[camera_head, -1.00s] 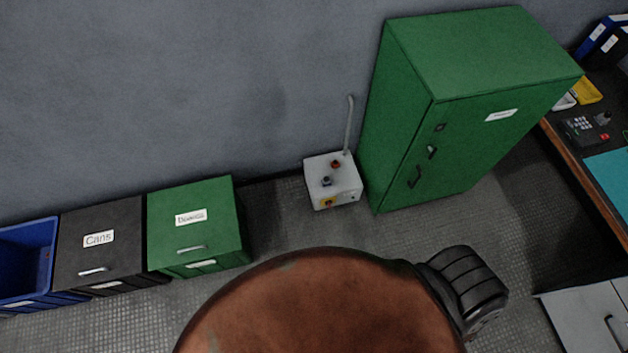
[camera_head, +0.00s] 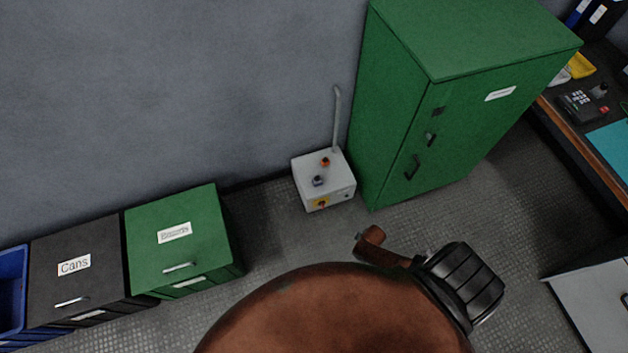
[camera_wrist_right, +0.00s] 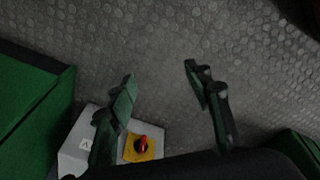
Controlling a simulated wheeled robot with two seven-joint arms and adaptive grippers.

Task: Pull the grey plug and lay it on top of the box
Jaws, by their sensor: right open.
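The pale box (camera_head: 335,190) stands on the floor against the wall, left of the green cabinet. On its top are a dark grey-blue plug (camera_head: 318,181) and a red-orange one (camera_head: 325,161). In the right wrist view the box (camera_wrist_right: 75,157) is at the lower left, partly behind a finger, with a red knob (camera_wrist_right: 141,144) on a yellow plate on its side. The grey plug cannot be made out there. My right gripper (camera_wrist_right: 158,70) is open with nothing between its fingers, over the floor and box side. My left gripper is not in view.
The tall green cabinet (camera_head: 450,120) stands close on the box's right. Green (camera_head: 190,225) and black (camera_head: 75,255) bins stand to the left. A grey pipe (camera_head: 337,118) rises behind the box.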

